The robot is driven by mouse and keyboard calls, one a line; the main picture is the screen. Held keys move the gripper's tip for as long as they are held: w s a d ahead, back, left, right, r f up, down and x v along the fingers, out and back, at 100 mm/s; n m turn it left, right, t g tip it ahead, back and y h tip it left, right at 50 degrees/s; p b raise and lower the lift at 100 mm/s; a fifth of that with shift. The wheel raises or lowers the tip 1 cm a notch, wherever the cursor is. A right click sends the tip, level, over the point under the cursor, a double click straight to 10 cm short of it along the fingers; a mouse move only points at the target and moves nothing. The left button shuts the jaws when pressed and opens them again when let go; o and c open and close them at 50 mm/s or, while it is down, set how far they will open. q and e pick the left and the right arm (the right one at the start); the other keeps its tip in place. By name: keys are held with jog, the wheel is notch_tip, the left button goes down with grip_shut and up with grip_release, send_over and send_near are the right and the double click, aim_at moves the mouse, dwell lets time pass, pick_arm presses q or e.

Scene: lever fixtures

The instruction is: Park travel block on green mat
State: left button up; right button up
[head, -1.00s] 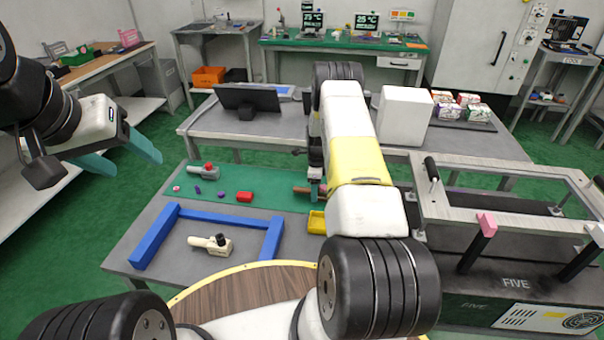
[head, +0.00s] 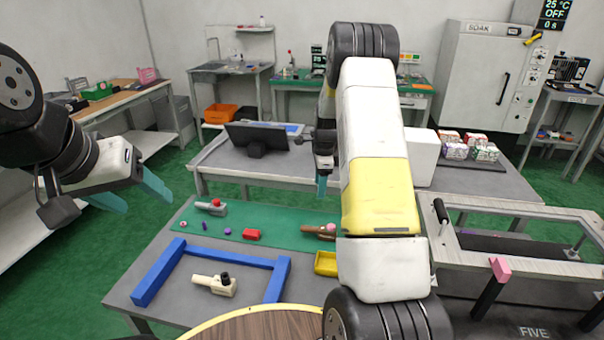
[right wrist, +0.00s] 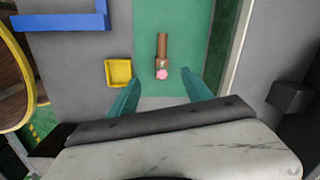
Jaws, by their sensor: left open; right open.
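The green mat (head: 275,226) lies along the back of the near grey table. On it stand a brown piece with a pink knob (head: 318,231), a red block (head: 251,234), small purple and pink pieces, and a grey fixture with a red knob (head: 211,207). I cannot tell which piece is the travel block. My right gripper (head: 321,186) is open and empty above the brown piece; in the right wrist view the brown piece (right wrist: 162,48) lies ahead, between the lines of the fingers (right wrist: 160,92). My left gripper (head: 148,203) is open and empty, left of the table.
A blue frame (head: 225,257) sits on the near table around a cream fixture with a black knob (head: 215,285). A yellow tray (head: 326,263) is beside the mat. A metal frame with a pink-topped lever (head: 500,270) stands at the right. My right arm hides part of the table.

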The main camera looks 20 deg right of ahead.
jog(key=s+a+r+n+t, duration=0.1)
jog(key=s+a+r+n, duration=0.2)
jog(key=s+r, duration=0.3)
jog(key=s+a+r+n+t+y, duration=0.1)
jog(key=s+a+r+n, duration=0.2)
jog(key=r, duration=0.6)
jog(key=s+a+r+n+t, duration=0.1)
jog(key=s+a+r+n, duration=0.1)
jog(key=s+r+n, duration=0.4)
jog(key=s+a+r+n, duration=0.1)
jog(key=s+r+n, duration=0.1)
jog(key=s, duration=0.4)
jog(key=s+a+r+n+t, duration=0.1)
jog(key=s+a+n, duration=0.1)
jog(key=s+n, duration=0.2)
jog(key=s+a+r+n+t, duration=0.1)
jog(key=s+a+r+n, duration=0.1)
jog(key=s, duration=0.7)
jog(key=shift+r+n+y, duration=0.35)
jog(key=shift+n+y, duration=0.05)
